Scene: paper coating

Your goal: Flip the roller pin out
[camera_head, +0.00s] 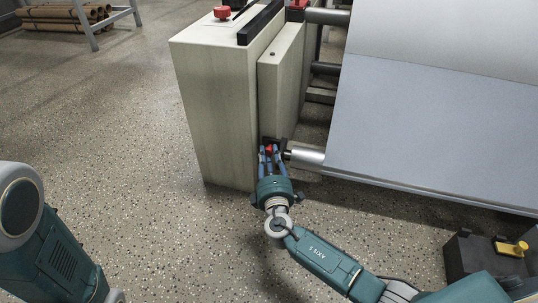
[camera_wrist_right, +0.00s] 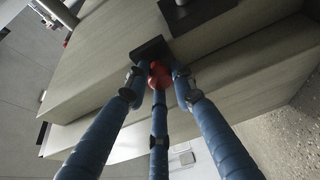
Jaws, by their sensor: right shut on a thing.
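The roller pin (camera_head: 268,149) is a small red piece at the black bracket on the lower end of the beige machine housing. It also shows as a red knob (camera_wrist_right: 158,75) between my fingers in the right wrist view, in front of a black block (camera_wrist_right: 149,49). My right gripper (camera_head: 269,153) is shut on the pin, and its blue fingers hide part of it. The silver roller end (camera_head: 307,155) lies just right of the bracket. My left arm shows at the lower left, but its gripper is out of view.
The beige machine housing (camera_head: 215,110) stands left of the roller. A wide pale sheet (camera_head: 440,110) slopes down on the right. A red button (camera_head: 222,12) sits on top of the housing. A dark box with a yellow part (camera_head: 511,248) is at the lower right. The speckled floor (camera_head: 130,130) is clear on the left.

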